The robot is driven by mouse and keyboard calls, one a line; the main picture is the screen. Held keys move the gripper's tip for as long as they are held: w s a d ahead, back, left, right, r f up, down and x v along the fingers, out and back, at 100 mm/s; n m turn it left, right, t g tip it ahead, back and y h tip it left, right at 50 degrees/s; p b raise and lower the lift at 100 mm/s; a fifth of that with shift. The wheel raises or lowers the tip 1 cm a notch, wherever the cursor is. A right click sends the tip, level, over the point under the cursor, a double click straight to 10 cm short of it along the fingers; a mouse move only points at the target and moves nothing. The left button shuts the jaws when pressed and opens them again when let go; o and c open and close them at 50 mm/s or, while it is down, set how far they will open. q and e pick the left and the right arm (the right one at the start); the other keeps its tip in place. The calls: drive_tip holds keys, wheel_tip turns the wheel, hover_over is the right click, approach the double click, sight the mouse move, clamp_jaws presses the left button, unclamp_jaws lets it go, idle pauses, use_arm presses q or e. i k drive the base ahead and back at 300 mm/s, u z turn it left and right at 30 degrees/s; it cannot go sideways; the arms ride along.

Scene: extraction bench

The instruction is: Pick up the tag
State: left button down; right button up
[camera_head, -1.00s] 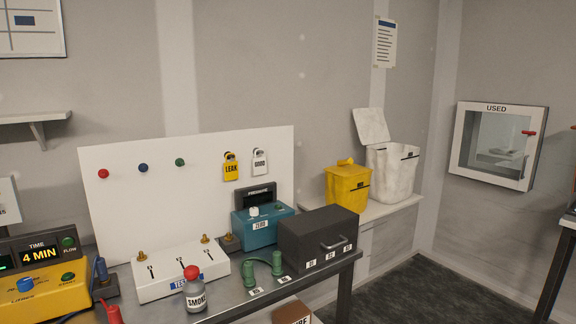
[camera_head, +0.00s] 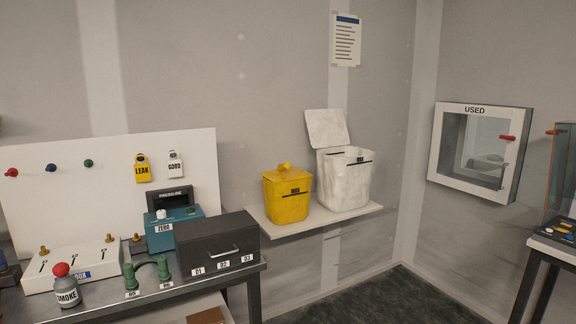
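Two tags hang on the white upright board (camera_head: 105,165) behind the bench. The yellow tag (camera_head: 142,169) reads LEAK. The white tag (camera_head: 175,165) to its right reads GOOD. Which of them the task means cannot be told from the view. Neither of my grippers is in view, and nothing touches the tags.
The bench holds a teal PRESSURE unit (camera_head: 172,231), a dark drawer box (camera_head: 215,241), a white valve box (camera_head: 72,270), a SMOKE bottle (camera_head: 66,290) and green fittings (camera_head: 148,270). Yellow (camera_head: 287,197) and white (camera_head: 343,182) bins stand on a shelf. A USED cabinet (camera_head: 477,152) hangs right.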

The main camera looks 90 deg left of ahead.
sight(174, 167)
drive_tip(key=z, duration=0.3)
drive_tip(key=i, duration=0.55)
drive_tip(key=u, duration=2.05)
drive_tip(key=i, duration=0.3)
drive_tip(key=u, duration=2.4)
drive_tip(key=k, duration=0.35)
drive_tip(key=u, duration=0.55)
drive_tip(key=i, duration=1.4)
drive_tip(key=z, duration=0.45)
